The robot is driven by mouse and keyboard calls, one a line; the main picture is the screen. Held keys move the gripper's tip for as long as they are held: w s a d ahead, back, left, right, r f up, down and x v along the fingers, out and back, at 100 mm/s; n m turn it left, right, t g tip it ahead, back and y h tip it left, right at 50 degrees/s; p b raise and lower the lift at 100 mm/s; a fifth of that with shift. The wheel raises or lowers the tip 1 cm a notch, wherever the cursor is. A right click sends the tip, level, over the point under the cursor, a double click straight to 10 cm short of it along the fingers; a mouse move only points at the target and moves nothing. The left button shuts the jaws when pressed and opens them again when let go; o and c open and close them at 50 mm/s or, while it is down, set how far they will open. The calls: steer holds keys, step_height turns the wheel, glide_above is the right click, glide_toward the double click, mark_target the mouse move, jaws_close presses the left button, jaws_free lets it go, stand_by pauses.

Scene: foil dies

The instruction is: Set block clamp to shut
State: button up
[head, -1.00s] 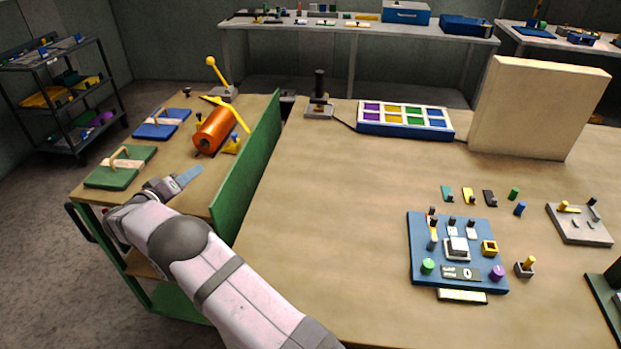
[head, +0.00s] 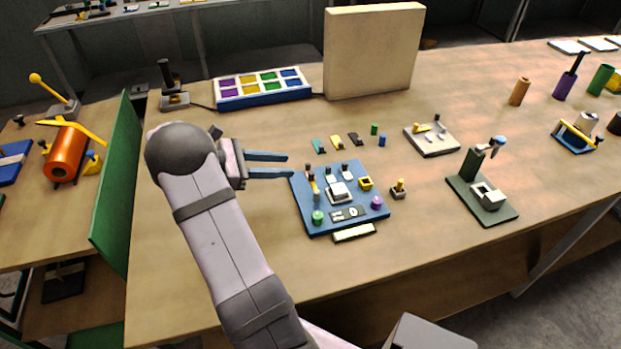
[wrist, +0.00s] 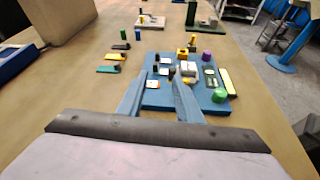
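My gripper (head: 289,165) is open and empty, with two blue fingers apart, at the left edge of a blue fixture board (head: 302,205). The wrist view shows the fingers reaching over the near edge of this board (wrist: 152,102). No part is plainly labelled as the block clamp. A small grey block with a yellow peg (head: 398,190) stands just right of the board. A grey plate with small levers (head: 431,139) lies behind it. A dark green stand with a pale block (head: 482,187) is further right. I cannot tell whether any clamp is open or shut.
The board carries a white block, a yellow square, green and purple knobs and several upright pegs. Small coloured pieces (head: 336,140) lie behind it. A tray of coloured compartments (head: 262,100) and a beige panel (head: 370,50) stand at the back. The table's front left is clear.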

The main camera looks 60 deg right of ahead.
mark_target(310, 173)
steer(key=shift+n+g+y, duration=0.3)
steer(key=shift+y, duration=0.1)
steer(key=shift+s+a+p+x, duration=0.25)
steer(key=shift+x, duration=1.2)
steer(key=shift+s+a+p+x, duration=0.2)
steer(key=shift+p+x, duration=0.1)
steer(key=shift+x, duration=1.15)
steer(key=shift+s+a+p+x, duration=0.25)
steer(key=shift+x, duration=1.2)
jaws_close()
